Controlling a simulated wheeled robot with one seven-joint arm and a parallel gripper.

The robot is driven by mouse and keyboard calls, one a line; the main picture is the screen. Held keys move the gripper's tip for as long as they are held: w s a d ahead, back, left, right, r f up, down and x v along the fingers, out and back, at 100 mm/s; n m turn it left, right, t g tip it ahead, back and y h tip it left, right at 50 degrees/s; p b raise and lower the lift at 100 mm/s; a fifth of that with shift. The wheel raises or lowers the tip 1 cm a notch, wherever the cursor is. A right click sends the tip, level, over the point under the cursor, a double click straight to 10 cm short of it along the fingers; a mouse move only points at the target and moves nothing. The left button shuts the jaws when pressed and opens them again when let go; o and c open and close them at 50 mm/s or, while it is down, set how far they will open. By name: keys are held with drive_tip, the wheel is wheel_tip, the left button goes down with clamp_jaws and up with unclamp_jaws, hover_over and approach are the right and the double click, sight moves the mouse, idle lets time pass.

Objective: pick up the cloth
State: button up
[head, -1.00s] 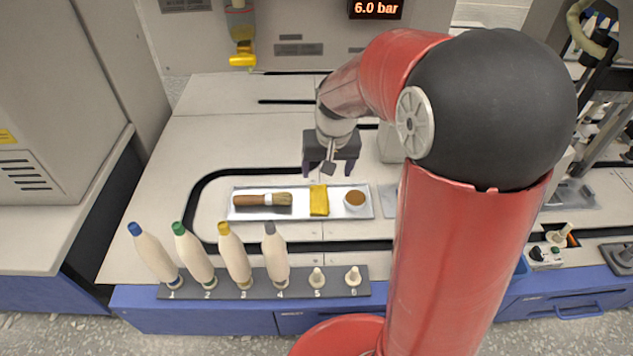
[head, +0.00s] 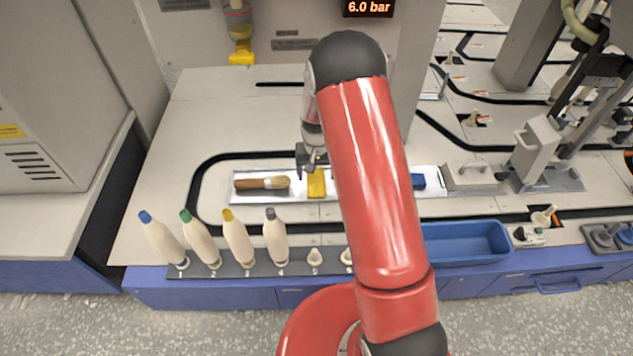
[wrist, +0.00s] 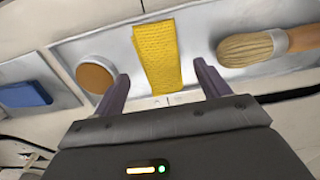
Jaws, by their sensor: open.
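The yellow folded cloth (head: 316,184) lies flat in a shallow metal tray (head: 240,194), between a wooden-handled brush and a round cup. In the wrist view the cloth (wrist: 158,55) has a woven texture and lies ahead of and between my two fingers. My gripper (wrist: 162,85) is open and empty, with one finger toward the cup side and one toward the brush side. In the head view my gripper (head: 312,172) is over the cloth, and my arm hides the cup and part of the tray.
The brush (head: 262,183) lies left of the cloth; the cup (wrist: 95,76) shows in the wrist view. A blue block (head: 418,181) is farther right. Several bobbins (head: 200,238) stand on a rack in front. A blue bin (head: 470,243) is at the right front.

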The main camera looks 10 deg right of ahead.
sight(317, 180)
drive_tip(key=shift+f, duration=1.5)
drive_tip(key=shift+c, duration=0.4)
drive_tip(key=c, duration=0.9)
drive_tip(key=shift+c, duration=0.2)
drive_tip(key=shift+r, duration=0.1)
drive_tip(key=shift+w+r, duration=0.1)
drive_tip(key=shift+r, duration=0.3)
drive_tip(key=r, duration=0.2)
drive_tip(key=shift+s+d+r, duration=0.3)
drive_tip(key=shift+s+r, duration=0.05)
drive_tip(key=shift+s, duration=0.05)
drive_tip(key=s+d, duration=0.4)
drive_tip(key=s, duration=0.3)
drive_tip(key=s+d+b, duration=0.1)
drive_tip(key=s+d, duration=0.4)
drive_tip(key=s, duration=0.2)
drive_tip(key=shift+s, duration=0.35)
